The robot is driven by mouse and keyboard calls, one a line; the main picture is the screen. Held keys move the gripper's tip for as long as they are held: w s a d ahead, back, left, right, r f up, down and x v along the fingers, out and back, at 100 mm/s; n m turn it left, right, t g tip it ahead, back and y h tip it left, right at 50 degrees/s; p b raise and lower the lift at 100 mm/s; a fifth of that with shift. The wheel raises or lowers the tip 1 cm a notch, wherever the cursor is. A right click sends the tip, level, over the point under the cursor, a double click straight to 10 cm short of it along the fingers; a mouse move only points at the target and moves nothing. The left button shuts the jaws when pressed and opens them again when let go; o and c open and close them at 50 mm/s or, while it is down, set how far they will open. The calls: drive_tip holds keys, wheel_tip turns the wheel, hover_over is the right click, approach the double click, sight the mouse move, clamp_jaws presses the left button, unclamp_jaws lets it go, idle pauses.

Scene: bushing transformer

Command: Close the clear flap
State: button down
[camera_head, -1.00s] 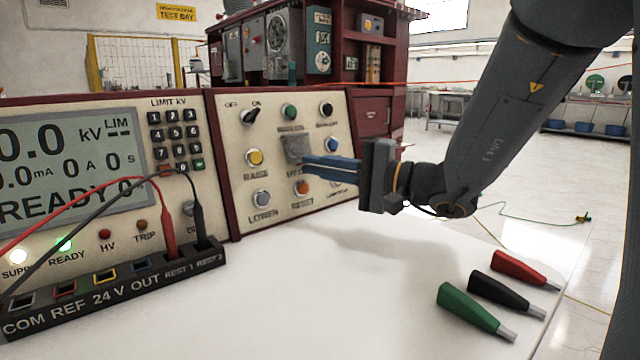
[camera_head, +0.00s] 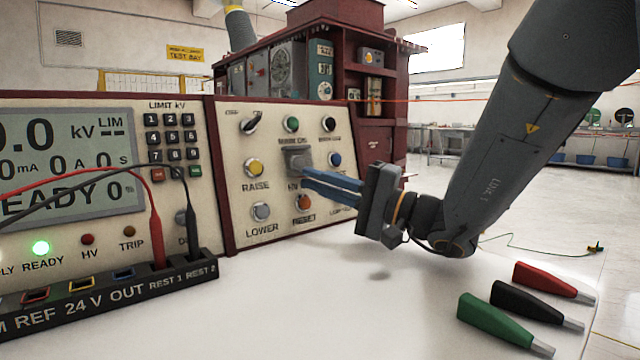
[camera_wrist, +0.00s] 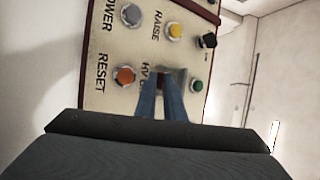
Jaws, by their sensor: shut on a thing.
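The clear flap (camera_head: 297,159) is a small greyish see-through cover at the middle of the cream control panel, above the RESET button. It also shows in the wrist view (camera_wrist: 178,74), at the tips of my fingers. My gripper (camera_head: 307,178) reaches in from the right with two blue fingers, tilted up toward the panel. It is shut on the flap at its lower edge. In the wrist view the fingers (camera_wrist: 162,88) stand slightly apart with a dark red spot between them. The fingertips partly hide the flap and what lies behind it, so its exact angle is unclear.
Close around are the yellow RAISE button (camera_head: 253,168), the orange RESET button (camera_head: 303,203) and a blue button (camera_head: 335,159). Red, black and green plugs (camera_head: 497,323) lie at the table's right. Cables enter a black terminal strip (camera_head: 130,290) at left. The white tabletop's middle is clear.

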drive_tip(key=shift+w+r, duration=0.1)
drive_tip(key=shift+r, duration=0.15)
drive_tip(key=c, duration=1.8)
unclamp_jaws()
drive_tip(key=shift+a, duration=0.15)
drive_tip(key=shift+c, duration=0.2)
drive_tip(key=shift+f, duration=0.15)
